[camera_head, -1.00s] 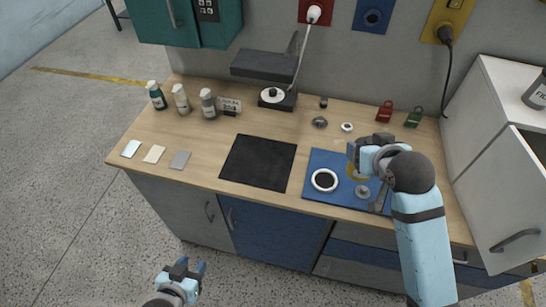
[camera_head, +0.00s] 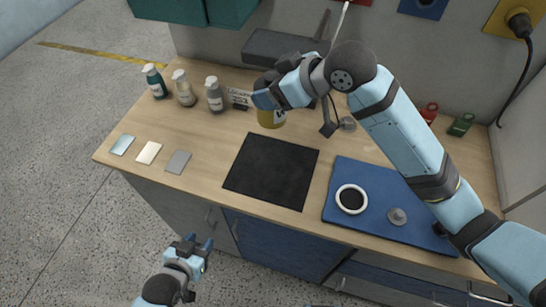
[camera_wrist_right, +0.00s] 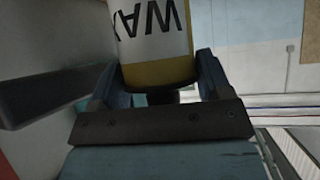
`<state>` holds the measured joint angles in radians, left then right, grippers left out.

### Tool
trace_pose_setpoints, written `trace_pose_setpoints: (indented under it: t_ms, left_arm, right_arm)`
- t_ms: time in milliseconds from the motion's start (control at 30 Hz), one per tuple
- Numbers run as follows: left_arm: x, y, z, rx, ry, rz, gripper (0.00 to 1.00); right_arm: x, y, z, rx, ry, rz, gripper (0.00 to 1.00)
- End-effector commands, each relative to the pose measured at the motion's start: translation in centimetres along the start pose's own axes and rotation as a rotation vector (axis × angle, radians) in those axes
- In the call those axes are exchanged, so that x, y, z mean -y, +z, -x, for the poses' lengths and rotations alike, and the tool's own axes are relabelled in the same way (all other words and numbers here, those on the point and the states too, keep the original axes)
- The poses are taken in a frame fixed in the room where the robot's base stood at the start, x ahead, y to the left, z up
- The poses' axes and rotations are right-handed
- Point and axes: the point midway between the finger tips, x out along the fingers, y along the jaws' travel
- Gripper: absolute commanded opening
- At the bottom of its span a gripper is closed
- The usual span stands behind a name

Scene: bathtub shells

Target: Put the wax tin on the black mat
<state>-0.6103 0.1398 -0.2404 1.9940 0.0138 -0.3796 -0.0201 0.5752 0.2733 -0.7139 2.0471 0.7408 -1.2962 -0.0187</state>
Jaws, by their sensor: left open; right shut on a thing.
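The wax tin (camera_head: 271,119) is yellow with a white label and hangs in my right gripper (camera_head: 268,97), above the bench just behind the black mat. In the right wrist view the tin (camera_wrist_right: 155,45) sits between the two fingers of the right gripper (camera_wrist_right: 155,80), its "WAX" lettering upside down. The gripper covers the tin's upper part in the head view. The black mat (camera_head: 271,172) lies flat and bare in the middle of the bench. My left gripper (camera_head: 198,247) is open and empty, low in front of the bench, away from the mat.
A blue mat (camera_head: 375,216) with a white ring (camera_head: 351,199) and a small grey part (camera_head: 397,216) lies right of the black mat. Several bottles (camera_head: 185,88) stand at the back left, near three sample plates (camera_head: 148,153). Red and green clips (camera_head: 461,124) stand at the back right.

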Motion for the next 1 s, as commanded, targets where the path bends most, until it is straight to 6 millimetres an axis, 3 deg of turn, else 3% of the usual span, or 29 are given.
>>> trace_pose_setpoints:
  t_ms: [600, 1000]
  left_arm:
    - [0.2, -0.2, 0.6, 0.006, -0.006, 0.0, 0.43]
    - [0.3, -0.4, 0.6, 0.006, -0.006, 0.0, 0.43]
  right_arm:
    - [0.1, 11.1, -8.4, 0.0, -0.005, -0.001, 0.01]
    - [0.1, 14.1, -10.6, 0.001, -0.005, -0.001, 0.01]
